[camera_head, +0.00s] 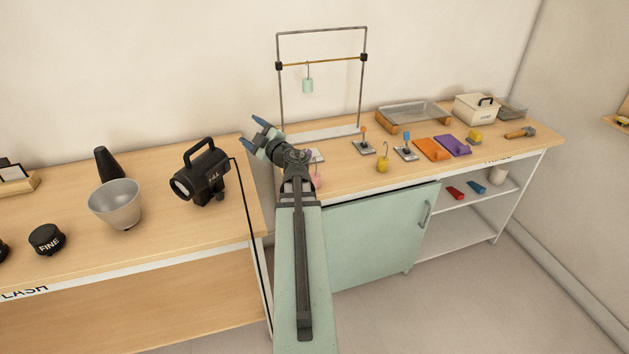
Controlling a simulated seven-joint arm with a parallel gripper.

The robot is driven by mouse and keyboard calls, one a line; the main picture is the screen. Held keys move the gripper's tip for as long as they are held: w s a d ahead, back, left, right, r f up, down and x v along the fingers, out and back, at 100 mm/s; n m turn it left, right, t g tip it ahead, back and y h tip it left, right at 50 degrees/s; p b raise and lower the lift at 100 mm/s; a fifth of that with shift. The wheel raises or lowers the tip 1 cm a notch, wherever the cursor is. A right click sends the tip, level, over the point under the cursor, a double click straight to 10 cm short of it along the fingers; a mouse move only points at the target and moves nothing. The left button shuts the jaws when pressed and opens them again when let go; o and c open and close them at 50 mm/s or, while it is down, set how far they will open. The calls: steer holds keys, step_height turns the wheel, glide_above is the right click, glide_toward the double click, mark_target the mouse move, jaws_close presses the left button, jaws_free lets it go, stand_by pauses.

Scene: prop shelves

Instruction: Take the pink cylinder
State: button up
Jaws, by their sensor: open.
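The pink cylinder (317,181) is at the left front of the right-hand bench, beside my arm.
A metal frame (279,95) holds a rod with a hanging mint cylinder (308,86). A yellow hooked weight (382,166) and small stands (364,147) are to the right. A black lamp (201,181) and grey bowl (116,206) stand on the left bench.

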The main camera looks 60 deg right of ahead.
mark_target(317, 178)
steer(key=s+d+f+m+g+h, duration=0.2)
steer(key=s+d+f+m, duration=0.2)
steer(key=s, duration=0.3)
steer(key=s+d+f+m+g+h, duration=0.1)
steer(key=s+d+f+m+h, duration=0.2)
steer(key=s, duration=0.3)
steer(key=s+f+m, duration=0.1)
steer(key=f+m, duration=0.1)
steer(key=f, duration=0.1)
steer(key=s+f+m+g, duration=0.1)
steer(key=s+f+m, duration=0.1)
steer(key=s+f+m+h, duration=0.1)
steer(key=f+m, duration=0.1)
steer(key=f, duration=0.1)
steer(key=shift+s+f+m+g, duration=0.3)
steer(key=shift+s+f, duration=0.05)
steer(key=shift+s+f+m, duration=0.2)
steer(key=shift+f+m, duration=0.2)
steer(key=shift+f, duration=0.2)
steer(key=shift+w+d+f, duration=0.1)
steer(key=shift+d+f, duration=0.05)
steer(key=shift+x, duration=2.3)
steer(key=c, duration=1)
